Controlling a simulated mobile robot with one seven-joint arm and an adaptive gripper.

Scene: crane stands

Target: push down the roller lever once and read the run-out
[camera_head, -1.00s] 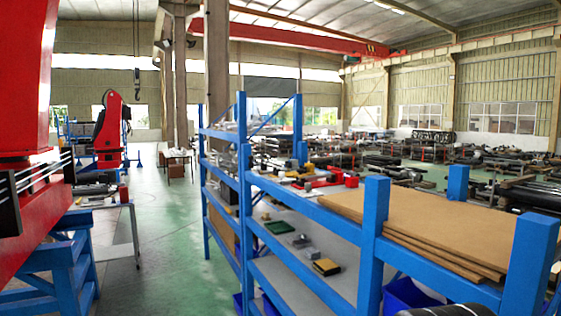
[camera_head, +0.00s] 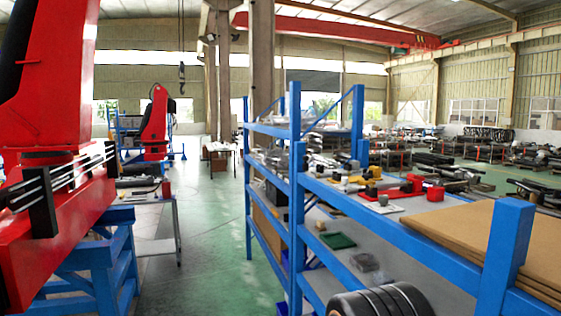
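I cannot make out a roller lever for certain. A small red device (camera_head: 402,187) lies on the top board of the blue shelf rack (camera_head: 297,200), among small parts; at this size I cannot tell whether it has a lever or a roller. No run-out reading can be made out. My gripper is not in view. A dark ringed cylinder at the bottom edge looks like part of my arm.
Brown boards (camera_head: 470,235) lie on the rack's near right end. A green tray (camera_head: 337,240) sits on its lower shelf. Red machines on blue stands (camera_head: 75,270) fill the left. A clear green floor aisle (camera_head: 212,230) runs between them and the rack.

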